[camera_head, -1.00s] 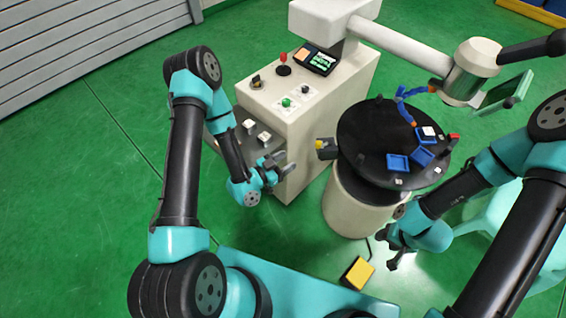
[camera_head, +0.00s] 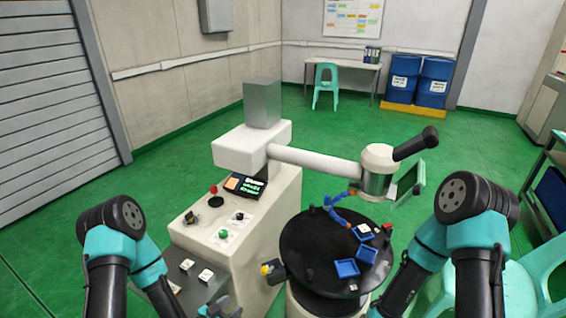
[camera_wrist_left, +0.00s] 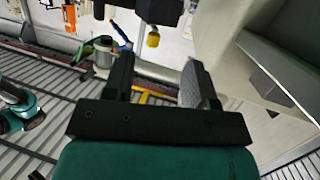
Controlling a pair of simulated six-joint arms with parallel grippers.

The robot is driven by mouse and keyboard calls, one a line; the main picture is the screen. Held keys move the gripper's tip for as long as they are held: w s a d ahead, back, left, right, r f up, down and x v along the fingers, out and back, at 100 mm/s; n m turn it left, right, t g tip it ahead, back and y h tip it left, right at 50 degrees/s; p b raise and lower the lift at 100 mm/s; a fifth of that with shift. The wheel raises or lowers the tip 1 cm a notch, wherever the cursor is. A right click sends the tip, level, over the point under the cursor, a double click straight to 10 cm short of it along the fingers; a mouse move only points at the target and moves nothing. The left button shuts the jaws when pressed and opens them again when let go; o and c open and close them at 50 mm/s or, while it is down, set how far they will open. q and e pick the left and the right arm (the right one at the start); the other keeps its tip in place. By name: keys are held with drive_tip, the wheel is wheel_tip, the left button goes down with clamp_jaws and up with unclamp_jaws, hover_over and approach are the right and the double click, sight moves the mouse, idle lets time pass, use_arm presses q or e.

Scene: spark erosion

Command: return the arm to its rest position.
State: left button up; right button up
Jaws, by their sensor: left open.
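My left arm (camera_head: 112,250) comes in at the lower left in the head view. Its gripper (camera_head: 224,309) shows only in part at the bottom edge, beside the front of the cream machine. In the left wrist view the left gripper (camera_wrist_left: 158,80) has its two fingers apart with nothing held between them. My right arm (camera_head: 450,245) stands at the lower right in the head view. Its gripper is cut off below the bottom edge.
The cream machine (camera_head: 275,230) with buttons and a screen stands close to my left gripper. A round black table (camera_head: 315,235) with blue trays (camera_head: 347,268) lies between my arms. A pale green chair (camera_head: 540,270) is at the right. Green floor (camera_head: 320,130) is open behind.

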use_arm(q)
drive_tip(key=s+a+f+n+g+y, duration=0.2)
drive_tip(key=s+n+g, duration=0.2)
drive_tip(key=s+g, duration=0.1)
drive_tip(key=s+a+f+n+g+y, duration=0.1)
drive_tip(key=s+a+n+g+y, duration=0.1)
drive_tip(key=s+g, duration=0.4)
drive_tip(key=shift+s+a+f+n+y, duration=0.2)
drive_tip(key=shift+s+f+n+y, duration=0.2)
drive_tip(key=shift+s+n+y, duration=0.65)
drive_tip(key=shift+w+h, duration=0.2)
drive_tip(key=shift+h, duration=0.05)
drive_tip(key=shift+c, duration=0.2)
